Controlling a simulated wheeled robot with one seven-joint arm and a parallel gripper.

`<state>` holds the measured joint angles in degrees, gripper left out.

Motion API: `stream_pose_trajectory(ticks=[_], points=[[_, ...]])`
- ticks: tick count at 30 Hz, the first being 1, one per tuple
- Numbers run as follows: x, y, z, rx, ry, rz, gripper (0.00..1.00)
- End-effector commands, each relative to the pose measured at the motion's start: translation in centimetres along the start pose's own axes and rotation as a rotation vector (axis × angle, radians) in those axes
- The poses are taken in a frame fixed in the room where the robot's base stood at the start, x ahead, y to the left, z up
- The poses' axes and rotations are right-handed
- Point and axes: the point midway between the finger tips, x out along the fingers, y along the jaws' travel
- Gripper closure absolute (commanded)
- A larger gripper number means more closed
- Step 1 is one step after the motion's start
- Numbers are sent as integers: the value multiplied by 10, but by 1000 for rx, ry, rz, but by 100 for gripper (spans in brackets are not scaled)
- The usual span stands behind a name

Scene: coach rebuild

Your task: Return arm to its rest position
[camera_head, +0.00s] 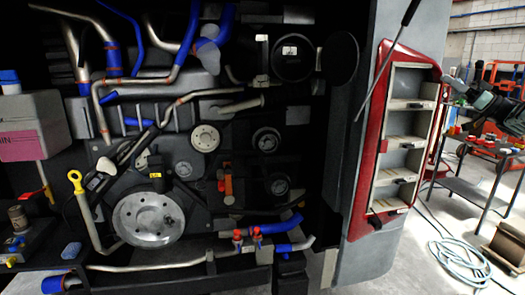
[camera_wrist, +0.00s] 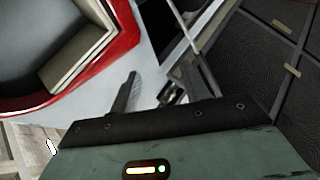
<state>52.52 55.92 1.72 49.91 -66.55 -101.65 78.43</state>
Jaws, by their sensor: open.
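My gripper (camera_head: 456,84) shows at the right of the head view, in front of the red-framed panel's right edge, with my dark arm reaching in from the right edge. In the wrist view my gripper (camera_wrist: 160,85) has its two fingers apart, with nothing held between them. The fingertips are partly hard to make out against the pale and dark surfaces behind. The rest position itself is not marked in either view.
A red-framed panel (camera_head: 378,140) with shelf-like compartments stands just left of my gripper. An open engine bay with a large pulley (camera_head: 148,218) fills the left. A metal table (camera_head: 476,163) with small parts is below my arm. A coiled hose (camera_head: 462,262) lies on the floor.

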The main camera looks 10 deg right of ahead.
Motion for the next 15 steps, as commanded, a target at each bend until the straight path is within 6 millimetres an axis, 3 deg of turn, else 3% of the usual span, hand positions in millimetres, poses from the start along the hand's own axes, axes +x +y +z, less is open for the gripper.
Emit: stream_pose_trajectory(ticks=[10,15], points=[[92,20,24,-47,46,305,54],[140,11,70,-41,-48,581,54]])
